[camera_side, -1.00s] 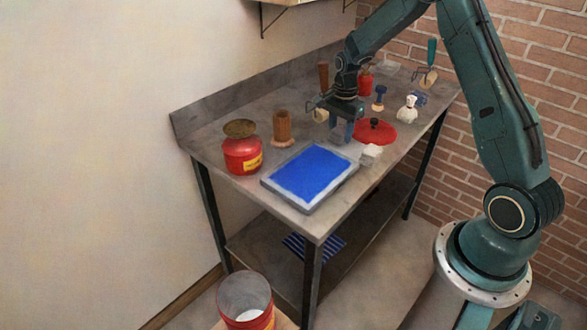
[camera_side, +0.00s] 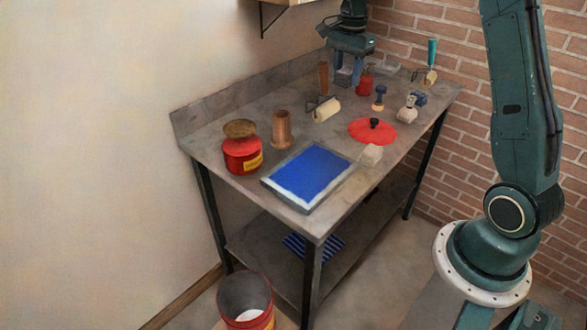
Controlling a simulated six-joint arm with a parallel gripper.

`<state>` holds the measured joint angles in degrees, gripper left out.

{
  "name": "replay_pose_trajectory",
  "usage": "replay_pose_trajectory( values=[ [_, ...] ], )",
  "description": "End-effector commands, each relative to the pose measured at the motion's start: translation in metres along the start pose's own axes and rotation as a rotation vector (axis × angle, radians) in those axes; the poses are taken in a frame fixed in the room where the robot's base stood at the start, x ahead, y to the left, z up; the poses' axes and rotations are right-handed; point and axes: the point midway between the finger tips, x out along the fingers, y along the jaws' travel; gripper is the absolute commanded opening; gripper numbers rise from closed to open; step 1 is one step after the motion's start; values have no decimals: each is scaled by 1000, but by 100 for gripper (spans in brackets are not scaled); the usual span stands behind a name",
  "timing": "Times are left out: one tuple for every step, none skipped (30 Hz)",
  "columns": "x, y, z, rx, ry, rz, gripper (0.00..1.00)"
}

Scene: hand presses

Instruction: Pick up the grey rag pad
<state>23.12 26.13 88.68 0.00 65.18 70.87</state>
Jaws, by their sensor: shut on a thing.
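My gripper (camera_side: 347,76) is above the back of the metal bench, near the wall corner, its fingers pointing down. It is shut on a small pale grey thing (camera_side: 344,77), which looks like the grey rag pad. The pad is small in view and partly hidden by the fingers, and it appears held clear of the bench top. A small pale block (camera_side: 371,155) lies apart at the right corner of the blue inked slab.
The bench (camera_side: 225,123) holds a blue inked slab (camera_side: 310,173), a red can (camera_side: 242,155), a wooden cylinder (camera_side: 281,128), a roller (camera_side: 326,110), a red lid (camera_side: 372,132) and small tools behind. A red bucket (camera_side: 246,297) stands below.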

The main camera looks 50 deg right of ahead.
Motion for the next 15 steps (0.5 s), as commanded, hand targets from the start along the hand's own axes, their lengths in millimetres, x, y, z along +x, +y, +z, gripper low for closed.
replay_pose_trajectory(
  values=[
    [-5,0,0,0,1,-2,19],
    [-7,0,0,0,1,-2,19],
    [-9,0,0,0,0,-1,19],
    [-10,0,0,0,0,-1,19],
    [-11,0,0,0,0,0,19],
    [-12,0,0,0,0,0,19],
    [-12,0,0,0,0,1,19],
    [-12,0,0,0,0,1,19],
    [-12,0,0,0,0,1,19],
    [-12,0,0,0,0,1,19],
    [-12,0,0,0,0,1,19],
    [-12,0,0,0,0,1,19],
    [-12,0,0,0,0,0,19],
    [-12,0,0,0,0,0,19],
    [-12,0,0,0,0,0,19]
  ],
)
